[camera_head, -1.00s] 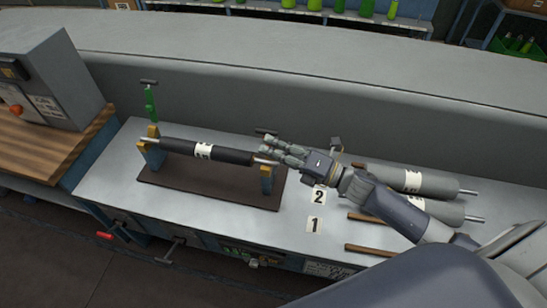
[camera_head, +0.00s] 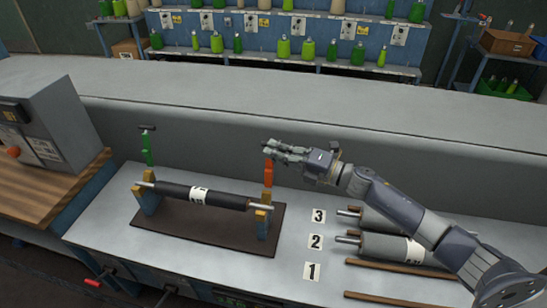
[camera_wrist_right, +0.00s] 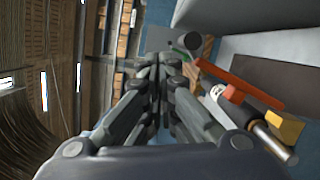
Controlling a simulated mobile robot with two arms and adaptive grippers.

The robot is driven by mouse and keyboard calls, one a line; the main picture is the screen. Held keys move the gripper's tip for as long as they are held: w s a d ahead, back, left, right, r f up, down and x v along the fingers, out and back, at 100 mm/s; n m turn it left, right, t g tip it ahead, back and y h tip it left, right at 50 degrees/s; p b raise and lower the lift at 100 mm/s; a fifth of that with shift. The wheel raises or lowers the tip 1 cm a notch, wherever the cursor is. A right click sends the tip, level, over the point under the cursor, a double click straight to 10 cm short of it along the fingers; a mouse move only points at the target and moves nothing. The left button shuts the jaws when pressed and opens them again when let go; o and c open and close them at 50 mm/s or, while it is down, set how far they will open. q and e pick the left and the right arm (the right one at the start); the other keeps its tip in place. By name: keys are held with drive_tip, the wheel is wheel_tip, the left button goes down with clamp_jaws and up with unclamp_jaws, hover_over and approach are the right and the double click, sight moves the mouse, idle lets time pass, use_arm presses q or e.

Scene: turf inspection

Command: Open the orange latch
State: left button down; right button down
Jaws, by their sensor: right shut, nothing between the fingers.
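The orange latch (camera_head: 268,174) stands upright at the right support of a dark stand (camera_head: 205,232) on the bench. It also shows in the right wrist view (camera_wrist_right: 238,82), to the right of the fingers. My right gripper (camera_head: 270,149) is shut and empty at the latch's upper end. Its fingers hide the latch's top in the head view, and I cannot tell whether they touch it. A black roller (camera_head: 175,190) with a white label lies across the stand's two supports. A green latch (camera_head: 147,150) stands upright at the left support. My left gripper is not in view.
Grey rollers (camera_head: 385,246) and brown bars (camera_head: 385,264) lie at the right, beside number cards (camera_head: 315,241). A grey wall (camera_head: 220,135) runs behind the stand. A grey machine box (camera_head: 55,130) stands at the left.

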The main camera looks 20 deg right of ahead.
drive_tip(key=shift+w+d+m, duration=0.4)
drive_tip(key=shift+w+m, duration=0.1)
drive_tip(key=shift+m, duration=0.1)
idle(0.3)
